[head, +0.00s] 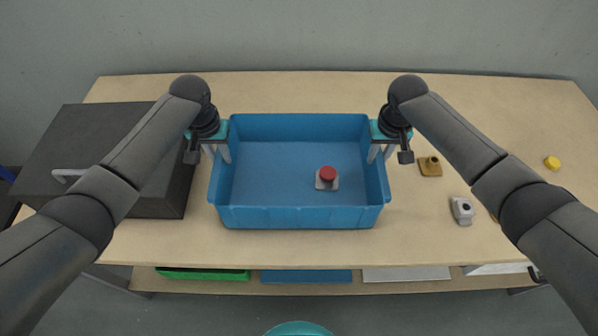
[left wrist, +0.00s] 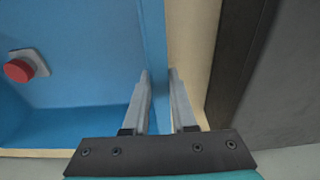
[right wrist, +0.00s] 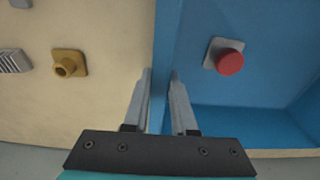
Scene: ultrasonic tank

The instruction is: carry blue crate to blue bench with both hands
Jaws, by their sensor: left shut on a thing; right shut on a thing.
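The blue crate (head: 300,217) stands on the wooden bench top (head: 300,246) in the head view. A grey square piece with a red knob (head: 327,177) lies inside it. My left gripper (head: 222,152) is shut on the crate's left wall; the wall (left wrist: 156,40) runs between its fingers in the left wrist view. My right gripper (head: 379,152) is shut on the right wall; that wall (right wrist: 166,40) runs between its fingers in the right wrist view. I cannot make out a blue bench in these views.
A dark box (head: 95,150) with a handle stands close left of the crate. A brass fitting (head: 430,166), a grey part (head: 462,210) and a yellow piece (head: 552,162) lie to the right. Green (head: 203,274) and blue (head: 306,276) trays sit below the bench's front edge.

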